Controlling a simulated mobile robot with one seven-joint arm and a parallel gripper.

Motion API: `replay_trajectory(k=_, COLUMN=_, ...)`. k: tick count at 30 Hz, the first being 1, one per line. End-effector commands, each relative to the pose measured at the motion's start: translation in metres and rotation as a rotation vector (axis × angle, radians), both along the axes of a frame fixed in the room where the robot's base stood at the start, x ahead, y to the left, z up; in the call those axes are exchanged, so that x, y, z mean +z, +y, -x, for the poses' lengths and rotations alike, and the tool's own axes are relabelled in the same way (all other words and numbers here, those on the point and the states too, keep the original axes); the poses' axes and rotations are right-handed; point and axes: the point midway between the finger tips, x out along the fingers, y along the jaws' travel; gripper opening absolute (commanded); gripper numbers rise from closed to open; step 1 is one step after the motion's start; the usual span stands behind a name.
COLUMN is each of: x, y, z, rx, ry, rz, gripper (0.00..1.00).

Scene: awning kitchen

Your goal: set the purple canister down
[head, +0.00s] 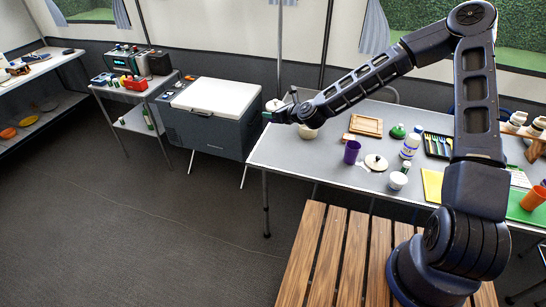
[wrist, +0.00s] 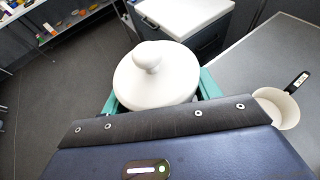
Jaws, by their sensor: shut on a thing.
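My gripper (wrist: 159,94) is shut on a canister with a round white lid (wrist: 150,82) and a white knob. The teal fingers lie on either side of it. Its body is hidden under the lid, so I cannot tell its colour. In the head view, my gripper (head: 268,115) is past the table's left end, and a small part of the white lid (head: 273,103) shows behind it. A purple cup-shaped vessel (head: 352,151) stands upright on the grey table (head: 290,153), apart from my gripper.
A white pan (wrist: 280,108) with a dark handle stands on the table near my gripper. A cool box (head: 210,97) with a white lid stands left of the table. A loose white lid (head: 376,162), bottle (head: 410,146) and wooden board (head: 366,125) occupy the table. Its front left is clear.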

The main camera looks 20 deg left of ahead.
Motion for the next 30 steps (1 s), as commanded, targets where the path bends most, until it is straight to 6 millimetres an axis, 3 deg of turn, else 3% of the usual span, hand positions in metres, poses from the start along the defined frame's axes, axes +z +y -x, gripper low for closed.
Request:
replay_trajectory(k=5, x=-0.006, y=0.008, z=0.008, rx=0.009, ry=0.000, rz=0.000, gripper=0.37)
replay_trajectory(k=24, x=-0.135, y=0.008, z=0.009, rx=0.009, ry=0.001, rz=0.001, gripper=0.37)
replay_trajectory(k=30, x=-0.156, y=0.008, z=0.009, rx=0.009, ry=0.000, rz=0.000, gripper=0.37)
